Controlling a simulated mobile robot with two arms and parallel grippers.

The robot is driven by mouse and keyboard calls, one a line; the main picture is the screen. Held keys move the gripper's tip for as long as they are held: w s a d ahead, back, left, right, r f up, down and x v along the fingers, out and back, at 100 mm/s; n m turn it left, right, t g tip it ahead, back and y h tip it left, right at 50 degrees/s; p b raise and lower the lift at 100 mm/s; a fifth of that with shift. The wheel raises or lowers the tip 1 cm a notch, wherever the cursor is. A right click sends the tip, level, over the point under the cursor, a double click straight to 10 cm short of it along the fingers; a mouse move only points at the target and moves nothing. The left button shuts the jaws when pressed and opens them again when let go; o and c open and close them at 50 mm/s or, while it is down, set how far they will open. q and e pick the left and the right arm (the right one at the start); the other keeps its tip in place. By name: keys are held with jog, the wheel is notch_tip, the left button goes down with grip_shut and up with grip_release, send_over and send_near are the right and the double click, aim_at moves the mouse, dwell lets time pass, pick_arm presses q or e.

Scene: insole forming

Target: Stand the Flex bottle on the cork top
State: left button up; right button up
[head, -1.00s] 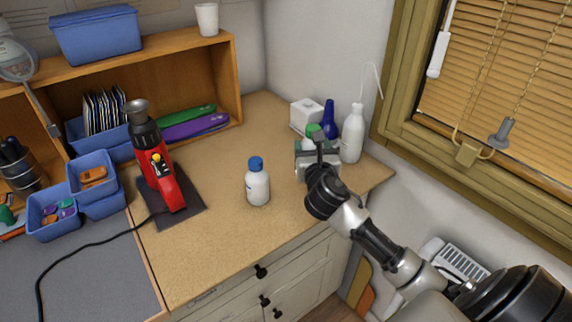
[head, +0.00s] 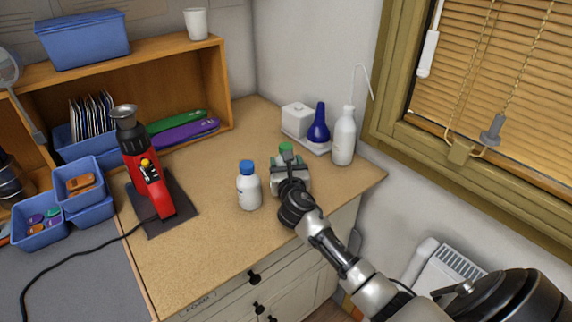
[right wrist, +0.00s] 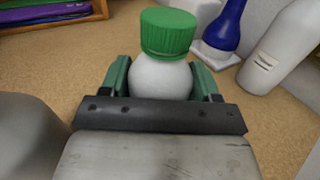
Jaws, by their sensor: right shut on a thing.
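My right gripper (head: 288,168) is shut on a white bottle with a green cap (head: 286,148). In the right wrist view this green-capped bottle (right wrist: 162,75) stands upright between the green finger pads; its lower part is hidden. No label on it can be read, so I cannot tell whether it is the Flex bottle. The cork top (head: 215,235) is the tan bench surface beneath. I cannot tell whether the bottle touches it. A white bottle with a blue cap (head: 249,186) stands on the cork, left of my right gripper. My left gripper is not in view.
A red heat tool (head: 147,170) stands on a dark pad at left. The front cork is clear.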

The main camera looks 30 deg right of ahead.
jog(key=shift+f, duration=0.1)
jog(key=o, duration=1.1)
jog(key=shift+s+a, duration=0.1)
jog(key=shift+s, duration=0.2)
jog(key=v, duration=1.1)
jog(key=shift+s+a, duration=0.15)
jog(key=shift+a, duration=0.05)
